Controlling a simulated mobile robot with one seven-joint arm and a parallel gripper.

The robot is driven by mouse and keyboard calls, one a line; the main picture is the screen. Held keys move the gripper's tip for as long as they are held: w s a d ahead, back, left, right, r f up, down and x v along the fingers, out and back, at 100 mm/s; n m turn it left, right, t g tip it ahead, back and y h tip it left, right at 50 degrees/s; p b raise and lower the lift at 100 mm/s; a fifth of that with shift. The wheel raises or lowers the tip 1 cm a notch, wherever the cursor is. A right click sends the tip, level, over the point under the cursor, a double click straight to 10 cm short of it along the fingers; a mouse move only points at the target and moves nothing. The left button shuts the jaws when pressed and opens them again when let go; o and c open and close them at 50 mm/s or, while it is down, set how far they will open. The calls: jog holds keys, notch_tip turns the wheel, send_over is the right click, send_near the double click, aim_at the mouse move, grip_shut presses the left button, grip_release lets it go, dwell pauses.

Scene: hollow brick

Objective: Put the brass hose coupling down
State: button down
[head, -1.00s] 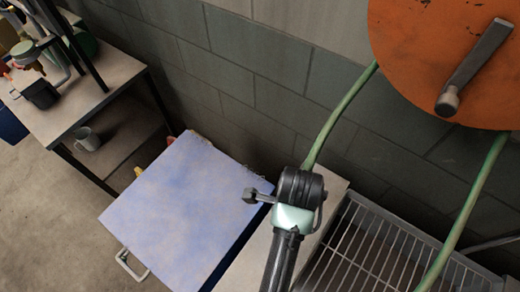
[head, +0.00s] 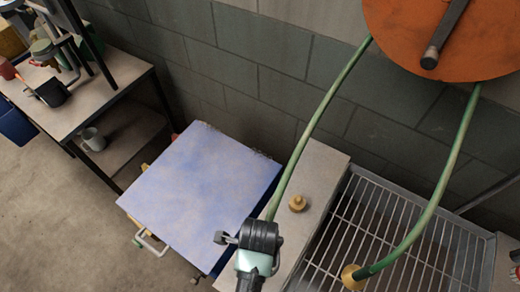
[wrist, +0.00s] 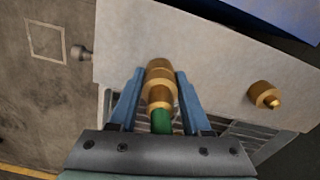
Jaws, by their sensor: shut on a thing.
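In the wrist view, the brass hose coupling (wrist: 158,93) sits between the two blue fingers of my gripper (wrist: 160,72), which is shut on it. The green hose (wrist: 161,121) runs from it back under the gripper. It is over the edge of the pale ledge (wrist: 200,60); I cannot tell whether it touches. In the head view, my fingers are not seen. A brass hose end (head: 352,276) shows over the grate at the bottom; I cannot tell whether it is the held one.
Another brass fitting (wrist: 265,95) stands on the ledge, also seen in the head view (head: 298,203). The wire grate (head: 395,225) lies right of the ledge, the blue-topped table (head: 200,190) left. The orange reel (head: 435,35) hangs above, with hose looping down. Much of the ledge is bare.

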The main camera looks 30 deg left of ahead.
jog(key=shift+f, duration=2.15)
jog(key=shift+s+f, duration=0.1)
jog(key=shift+f, duration=0.1)
jog(key=shift+c, duration=1.8)
grip_release()
jog(key=shift+r, duration=0.15)
notch_tip(320, 180, up, 12)
jog(key=shift+r, duration=0.1)
